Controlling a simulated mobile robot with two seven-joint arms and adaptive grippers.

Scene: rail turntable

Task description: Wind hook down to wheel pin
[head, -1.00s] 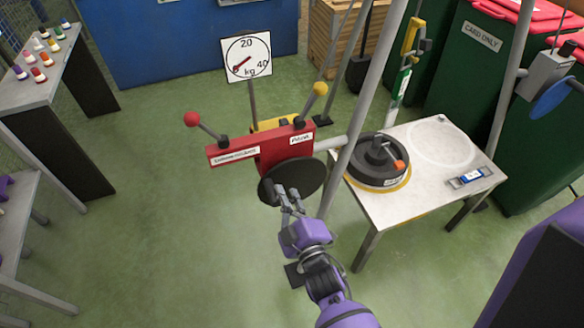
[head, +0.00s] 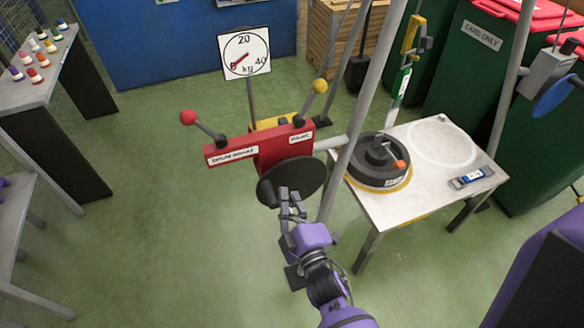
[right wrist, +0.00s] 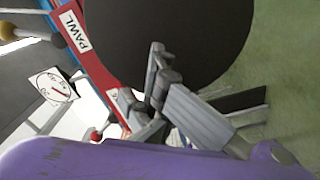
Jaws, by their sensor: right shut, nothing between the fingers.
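A red winch-like unit (head: 272,154) stands in the middle of the head view, with a dark round disc (head: 308,176) on its near side. Its label "PAWL" shows in the right wrist view (right wrist: 83,32). My right gripper (head: 290,192) is shut and empty at the disc's near edge; contact is unclear. The disc fills the upper middle of the right wrist view (right wrist: 195,35). A dark wheel (head: 372,178) with a central hub and an orange-tipped piece lies on the white table (head: 425,190). I cannot make out a hook for certain. My left gripper is not in view.
Two levers with a red knob (head: 188,117) and a yellow knob (head: 320,86) rise from the red unit. A kg dial (head: 245,52) stands behind it. A slanted grey pole (head: 362,110) passes close right of the disc.

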